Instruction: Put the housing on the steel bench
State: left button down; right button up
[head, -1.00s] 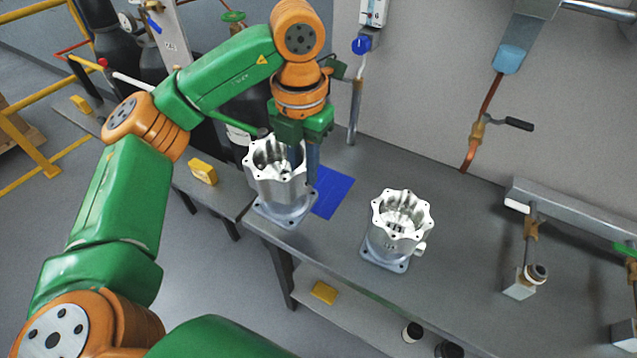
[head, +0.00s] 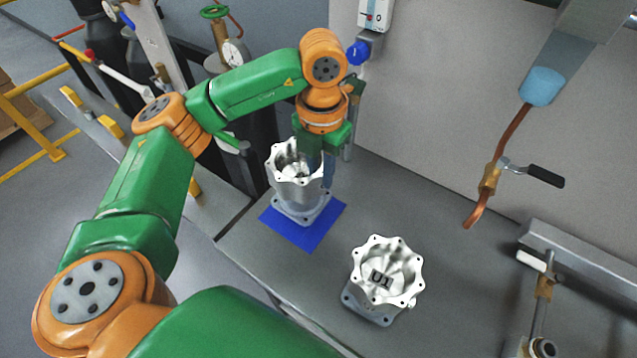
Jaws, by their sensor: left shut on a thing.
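A silver machined housing (head: 296,190) with a scalloped open top and a square base flange stands upright over the blue square (head: 303,236) on the steel bench (head: 262,262). My left gripper (head: 318,158) is above it, shut on the right side of its rim; the fingers are partly hidden by the housing wall. I cannot tell whether the base touches the blue square. A second, similar housing (head: 398,262), marked U1, stands on the bench to the right and nearer, apart from the first. My right gripper is not in view.
A copper pipe with a black-handled valve (head: 490,180) hangs at the right. A metal rail (head: 575,250) with fittings runs along the bench's right side. Gas cylinders and a gauge (head: 236,52) stand behind my left arm. Bare bench lies between the second housing and the wall.

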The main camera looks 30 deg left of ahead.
aim_at(320, 189)
pick_arm(q)
jog(key=f, duration=0.2)
jog(key=f+p, duration=0.1)
jog(key=f, duration=0.1)
jog(key=shift+s, duration=0.2)
jog(key=shift+w+f, duration=0.25)
jog(key=shift+s+f, duration=0.1)
jog(key=c, duration=0.8)
grip_release()
jog(key=shift+s, duration=0.15)
jog(key=shift+o, duration=0.2)
